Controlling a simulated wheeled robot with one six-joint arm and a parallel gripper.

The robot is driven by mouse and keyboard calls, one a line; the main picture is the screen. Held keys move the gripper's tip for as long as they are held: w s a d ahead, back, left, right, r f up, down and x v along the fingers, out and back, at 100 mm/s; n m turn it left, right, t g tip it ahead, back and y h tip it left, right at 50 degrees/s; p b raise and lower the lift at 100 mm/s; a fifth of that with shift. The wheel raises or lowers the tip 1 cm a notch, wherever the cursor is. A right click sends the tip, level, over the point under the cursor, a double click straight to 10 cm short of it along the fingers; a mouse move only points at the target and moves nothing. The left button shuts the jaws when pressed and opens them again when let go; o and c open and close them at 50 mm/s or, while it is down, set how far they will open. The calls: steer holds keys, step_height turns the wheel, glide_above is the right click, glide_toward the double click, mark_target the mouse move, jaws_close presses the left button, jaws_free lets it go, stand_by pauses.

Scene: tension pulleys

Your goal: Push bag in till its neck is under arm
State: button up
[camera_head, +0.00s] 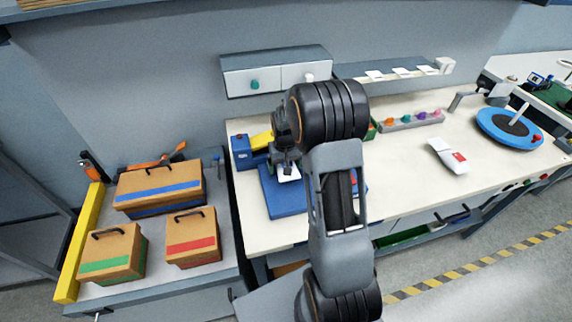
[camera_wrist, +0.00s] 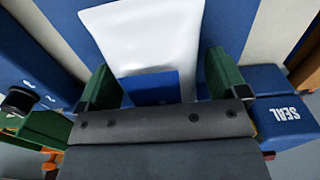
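A white bag (camera_wrist: 148,38) with a blue patch (camera_wrist: 150,88) at its near end lies on the blue base (camera_head: 284,200) of a sealer. A small part of the bag (camera_head: 289,173) shows in the head view below my gripper. My gripper (camera_wrist: 158,80) is over the bag, its dark green fingers spread on either side of the bag's near part. I cannot tell whether they touch it. The sealer's yellow arm (camera_head: 262,140) sticks out from its blue body (camera_head: 241,153); my wrist partly hides it. The bag's neck is not clearly visible.
A blue block marked SEAL (camera_wrist: 283,114) is right of the fingers in the wrist view. A white pouch with a red patch (camera_head: 449,155) and a blue turntable (camera_head: 509,128) lie right on the bench. Brown boxes (camera_head: 160,187) stand on a lower table to the left.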

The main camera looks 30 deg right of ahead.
steer(key=shift+o, duration=0.7)
step_height(320, 180, up, 14)
steer(key=shift+b, duration=0.45)
steer(key=shift+f, duration=0.1)
stand_by(0.3)
